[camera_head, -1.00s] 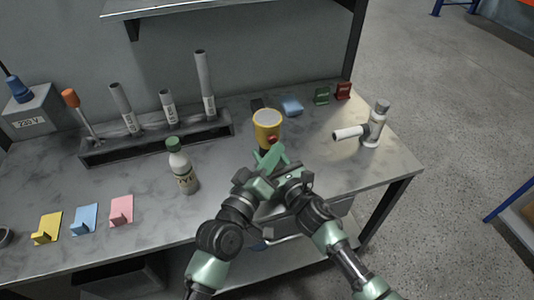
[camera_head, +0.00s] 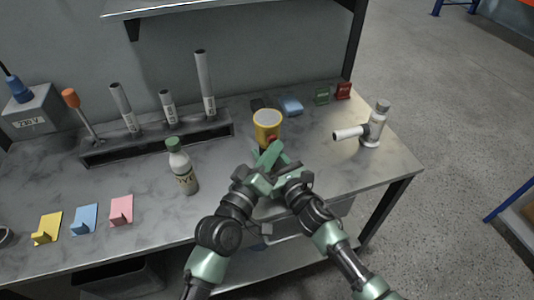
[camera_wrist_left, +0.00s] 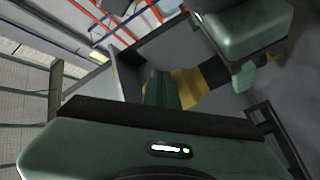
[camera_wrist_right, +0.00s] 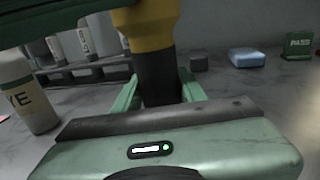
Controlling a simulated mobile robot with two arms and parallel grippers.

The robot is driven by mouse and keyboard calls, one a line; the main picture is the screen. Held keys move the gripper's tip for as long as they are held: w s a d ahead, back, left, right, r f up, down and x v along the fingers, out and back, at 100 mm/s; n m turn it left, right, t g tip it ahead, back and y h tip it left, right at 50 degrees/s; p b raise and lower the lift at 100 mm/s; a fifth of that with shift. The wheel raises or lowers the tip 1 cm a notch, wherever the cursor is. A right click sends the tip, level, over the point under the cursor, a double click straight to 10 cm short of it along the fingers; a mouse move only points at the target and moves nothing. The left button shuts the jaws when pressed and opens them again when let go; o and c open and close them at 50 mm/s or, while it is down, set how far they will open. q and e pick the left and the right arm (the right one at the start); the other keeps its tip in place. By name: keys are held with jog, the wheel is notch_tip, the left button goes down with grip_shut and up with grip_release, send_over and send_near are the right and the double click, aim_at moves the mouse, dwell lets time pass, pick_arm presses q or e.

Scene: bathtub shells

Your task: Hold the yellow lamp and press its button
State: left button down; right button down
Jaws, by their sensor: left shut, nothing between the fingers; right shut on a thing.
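The yellow lamp (camera_head: 266,126) with a pale round top is held upright just above the table in the head view. My right gripper (camera_wrist_right: 158,95) is shut on the lamp's dark handle, below its yellow head (camera_wrist_right: 150,25). In the left wrist view the lamp's yellow and black body (camera_wrist_left: 196,85) shows beyond my left fingers. My left gripper (camera_head: 268,158) is shut and empty, its fingertips close to the front of the lamp. A small red spot, which looks like the button, shows beside these fingertips in the head view. Whether they touch it I cannot tell.
A white bottle with a green cap (camera_head: 181,168) stands left of my arms. A rack with grey tubes (camera_head: 160,140) is behind it. A white cylindrical device (camera_head: 372,132) stands at the right. Blue (camera_head: 292,107), green and red blocks sit at the back.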

dwell(0.4)
pick_arm(q)
jog(key=shift+s+d, duration=0.1)
jog(key=shift+s, duration=0.35)
jog(key=s+d, duration=0.2)
jog(key=s, duration=0.3)
jog(key=shift+s, duration=0.35)
pick_arm(e)
jog(key=c, duration=0.7)
grip_release()
jog(key=shift+c, duration=0.2)
